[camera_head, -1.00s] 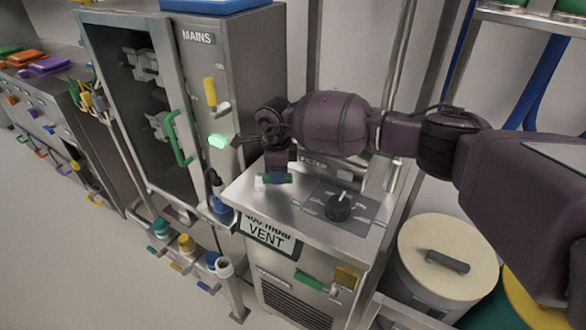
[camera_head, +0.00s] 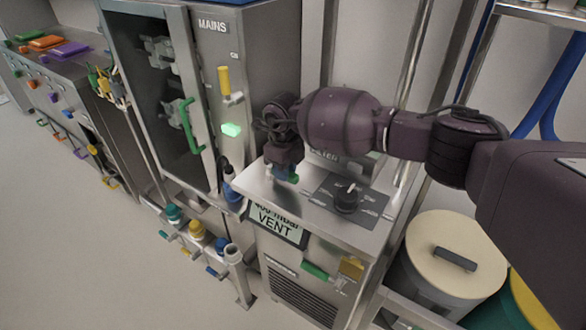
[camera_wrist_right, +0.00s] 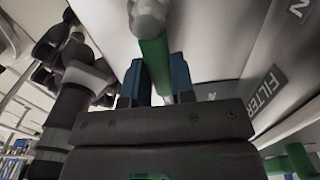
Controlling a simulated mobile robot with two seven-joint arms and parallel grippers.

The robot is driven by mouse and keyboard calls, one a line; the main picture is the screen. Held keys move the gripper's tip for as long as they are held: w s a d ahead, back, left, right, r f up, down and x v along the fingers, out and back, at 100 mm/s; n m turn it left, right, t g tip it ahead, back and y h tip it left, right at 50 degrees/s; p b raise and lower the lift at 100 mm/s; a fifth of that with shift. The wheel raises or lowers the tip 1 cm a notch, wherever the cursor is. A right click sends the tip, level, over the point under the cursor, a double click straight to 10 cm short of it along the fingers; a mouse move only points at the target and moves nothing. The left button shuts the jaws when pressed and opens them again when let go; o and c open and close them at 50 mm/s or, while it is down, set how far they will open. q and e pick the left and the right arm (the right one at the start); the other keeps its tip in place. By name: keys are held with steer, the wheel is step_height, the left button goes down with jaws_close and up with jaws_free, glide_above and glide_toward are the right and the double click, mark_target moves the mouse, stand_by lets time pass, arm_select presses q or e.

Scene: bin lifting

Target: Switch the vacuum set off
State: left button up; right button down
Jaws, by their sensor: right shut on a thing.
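The vacuum set is a steel cabinet with a top plate (camera_head: 262,188), a sign or display (camera_head: 277,223) reading about "400 mbar VENT", and a black rotary knob (camera_head: 347,199) with a pale pointer. My right gripper (camera_head: 285,174) is low over the left back of the top plate, left of the knob. Its blue fingers (camera_wrist_right: 158,82) are shut on a green handle (camera_wrist_right: 154,60) with a pale grey rounded end. In the head view only a small green part (camera_head: 294,179) of the handle shows; my gripper hides the rest. My left gripper is out of view.
A tall cabinet marked MAINS (camera_head: 212,27) stands left, with a yellow lever (camera_head: 224,82), a lit green lamp (camera_head: 231,129) and a green door handle (camera_head: 191,126). Lower front carries a green handle (camera_head: 315,270). A lidded drum (camera_head: 440,238) stands right; coloured valves stand left on the floor.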

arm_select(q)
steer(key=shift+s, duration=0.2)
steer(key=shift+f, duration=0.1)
arm_select(e)
steer(key=c, duration=1)
jaws_free()
steer(key=shift+o, duration=0.2)
steer(key=shift+r, duration=0.1)
arm_select(q)
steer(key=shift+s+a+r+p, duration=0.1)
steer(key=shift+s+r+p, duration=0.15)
steer(key=shift+p, duration=0.25)
arm_select(e)
step_height(320, 180, up, 11)
steer(key=shift+f, duration=0.2)
